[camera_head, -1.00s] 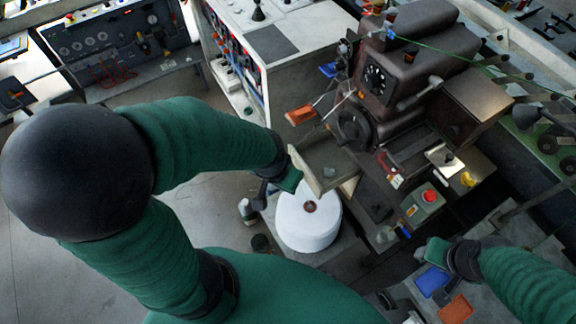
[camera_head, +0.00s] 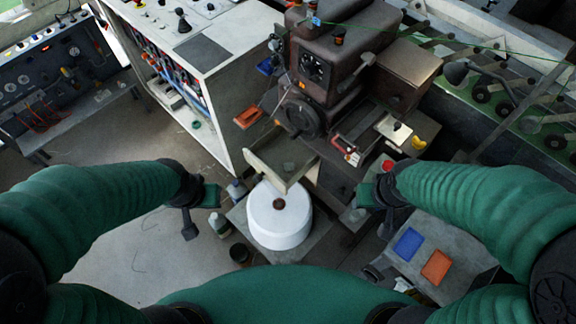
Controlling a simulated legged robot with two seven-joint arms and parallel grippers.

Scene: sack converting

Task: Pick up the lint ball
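A small grey lump (camera_head: 289,166), which may be the lint ball, lies in the open tray (camera_head: 262,160) at the front of the dark machine. It is too small to identify surely. My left gripper (camera_head: 202,205) is left of the tray and the white roll, apart from both. My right gripper (camera_head: 377,205) is to the right of the roll, by the machine's lower right side. Nothing shows held in either gripper; their finger gaps cannot be made out.
The white roll (camera_head: 279,228) stands on a low stand below the tray. The dark machine (camera_head: 330,65) rises behind. Bottles (camera_head: 219,224) stand on the floor at left. A blue tray (camera_head: 408,243) and an orange tray (camera_head: 436,267) lie on the right bench.

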